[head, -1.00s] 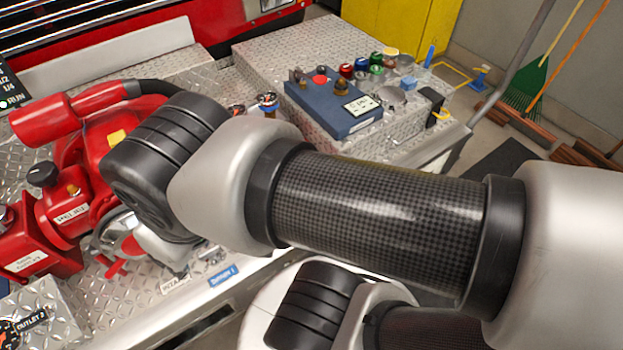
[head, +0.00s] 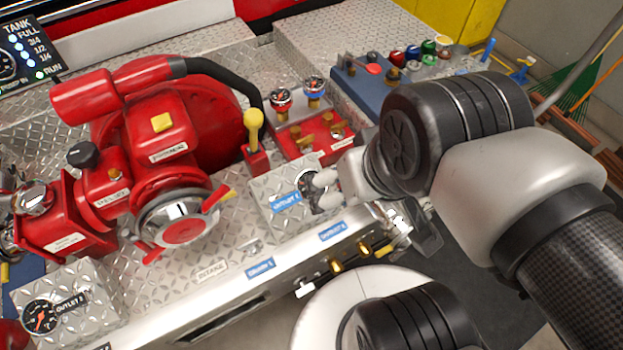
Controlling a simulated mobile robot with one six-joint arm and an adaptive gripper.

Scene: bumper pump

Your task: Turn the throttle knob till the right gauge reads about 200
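A black round knob (head: 82,155) stands on the left of the red pump (head: 160,135) and is clear of my arm. I cannot read a throttle label on it. The Outlet 1 gauge (head: 304,183) is on a metal box to the right, partly covered by pale tips that seem to be my gripper (head: 326,189). The gripper is small and partly hidden by my wrist, so its opening is unclear. No held object shows. The Outlet 2 gauge (head: 40,317) is at the lower left. Its orange needle shows, but the figures are too small to read.
A blue case (head: 362,90) and coloured caps lie at the back right.

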